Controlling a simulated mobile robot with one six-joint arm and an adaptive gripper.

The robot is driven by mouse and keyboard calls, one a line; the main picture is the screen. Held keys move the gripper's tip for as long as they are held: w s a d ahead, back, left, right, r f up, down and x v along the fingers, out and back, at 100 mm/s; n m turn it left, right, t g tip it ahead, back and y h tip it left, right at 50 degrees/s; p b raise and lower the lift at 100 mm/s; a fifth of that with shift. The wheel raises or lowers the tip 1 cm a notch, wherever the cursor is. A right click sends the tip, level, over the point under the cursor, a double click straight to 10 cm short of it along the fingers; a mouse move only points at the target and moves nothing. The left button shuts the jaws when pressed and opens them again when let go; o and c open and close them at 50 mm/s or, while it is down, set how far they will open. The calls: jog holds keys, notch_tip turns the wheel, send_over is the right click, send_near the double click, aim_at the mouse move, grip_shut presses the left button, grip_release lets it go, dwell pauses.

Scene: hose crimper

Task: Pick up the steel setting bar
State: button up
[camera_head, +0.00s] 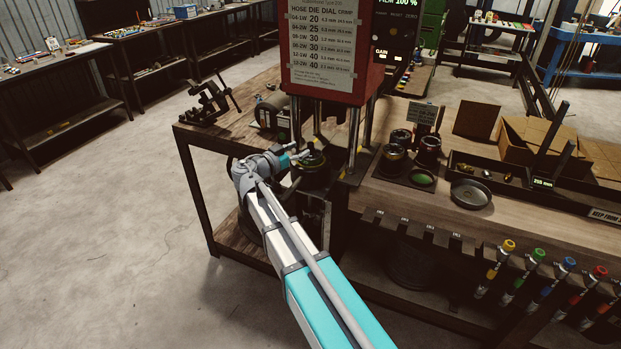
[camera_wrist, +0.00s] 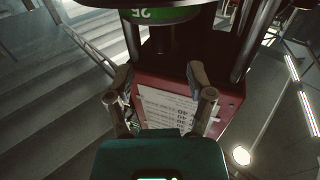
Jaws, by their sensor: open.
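I cannot pick out the steel setting bar with certainty in either view. My gripper shows in the head view (camera_head: 300,156) at the crimper's lower opening, beside a dark round die with a green band (camera_head: 312,160). In the wrist view its two fingers (camera_wrist: 162,95) are spread apart, with nothing visible held between them. Beyond the fingers are the red crimper head (camera_wrist: 228,105) and its white chart, seen upside down. The green-banded die (camera_wrist: 165,14) fills the top edge of the wrist view.
The crimper's steel posts (camera_head: 354,130) stand close around my gripper. Dark dies (camera_head: 428,150), a round dish (camera_head: 470,194), a long dark tray (camera_head: 500,176) and an open cardboard box (camera_head: 535,143) are on the right bench. A vise-like tool (camera_head: 208,102) stands at the left.

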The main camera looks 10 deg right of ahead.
aim_at(310, 143)
jog(key=shift+f+x, duration=0.1)
jog(key=shift+x, duration=1.2)
jog(key=shift+f+x, duration=0.15)
jog(key=shift+x, duration=1.15)
jog(key=shift+c, duration=0.2)
grip_shut()
